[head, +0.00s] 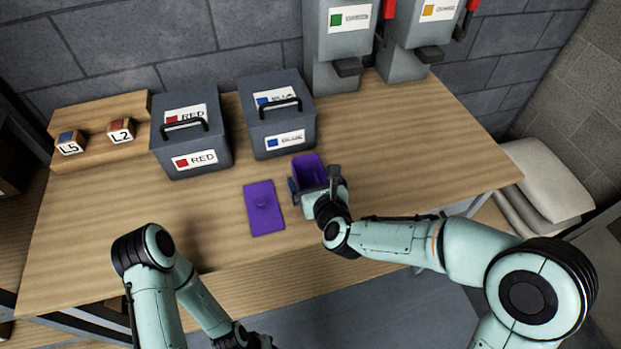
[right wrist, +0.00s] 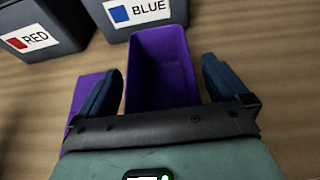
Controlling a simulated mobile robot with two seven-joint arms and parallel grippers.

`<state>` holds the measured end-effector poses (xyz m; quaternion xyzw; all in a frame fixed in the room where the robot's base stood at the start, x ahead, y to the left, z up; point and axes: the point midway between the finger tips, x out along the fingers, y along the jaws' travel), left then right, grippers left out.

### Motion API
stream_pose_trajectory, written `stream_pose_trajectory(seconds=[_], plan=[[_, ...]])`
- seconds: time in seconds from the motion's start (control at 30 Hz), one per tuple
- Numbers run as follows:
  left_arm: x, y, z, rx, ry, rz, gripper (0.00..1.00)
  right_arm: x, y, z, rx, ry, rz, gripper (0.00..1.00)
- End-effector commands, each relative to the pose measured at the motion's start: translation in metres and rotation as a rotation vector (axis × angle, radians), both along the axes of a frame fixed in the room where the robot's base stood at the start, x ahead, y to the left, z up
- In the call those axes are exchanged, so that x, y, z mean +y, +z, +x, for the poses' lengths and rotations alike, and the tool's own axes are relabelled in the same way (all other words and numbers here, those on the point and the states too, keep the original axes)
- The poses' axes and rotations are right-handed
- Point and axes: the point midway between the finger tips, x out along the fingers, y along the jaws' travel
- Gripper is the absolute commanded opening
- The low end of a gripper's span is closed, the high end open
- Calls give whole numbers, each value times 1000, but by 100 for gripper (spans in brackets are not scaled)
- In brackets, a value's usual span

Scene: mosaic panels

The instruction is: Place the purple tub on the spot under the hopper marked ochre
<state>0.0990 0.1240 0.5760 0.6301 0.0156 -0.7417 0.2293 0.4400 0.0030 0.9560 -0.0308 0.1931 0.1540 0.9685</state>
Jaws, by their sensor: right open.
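The purple tub (head: 307,170) stands open and upright on the table, in front of the blue-labelled bin. It also shows in the right wrist view (right wrist: 160,60), where it looks empty. My right gripper (head: 314,183) is open at the tub's near end. In the right wrist view my right gripper's fingers (right wrist: 162,78) stand on either side of the tub, with gaps visible. The hopper with the ochre-coloured label (head: 424,40) stands at the back right; the spot under it is not clearly visible. My left gripper (head: 242,338) is partly cut off at the bottom edge, its jaws unclear.
A purple lid (head: 264,208) lies left of the tub. The RED bin (head: 190,140) and BLUE bin (head: 277,118) stand behind. A green-labelled hopper (head: 338,50) stands left of the ochre one. A wooden rack (head: 95,120) holds two blocks. The table's right side is clear.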

Motion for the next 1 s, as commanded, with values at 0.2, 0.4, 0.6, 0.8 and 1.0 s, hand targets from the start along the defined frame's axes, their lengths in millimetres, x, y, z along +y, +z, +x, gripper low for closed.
stream_pose_trajectory(seconds=[0.2,0.4,0.6,0.8,1.0], plan=[[0,0,-1,1,0,0,43,0,0,0,0,-1,0,87],[0,0,-1,1,0,0,43,0,0,0,0,-1,1,43],[0,0,0,1,0,0,43,-1,0,0,0,-1,1,43],[0,2,0,0,0,0,43,-1,12,1,-4,-3,1,43],[0,9,3,-3,0,0,43,0,49,1,-8,-2,2,43]])
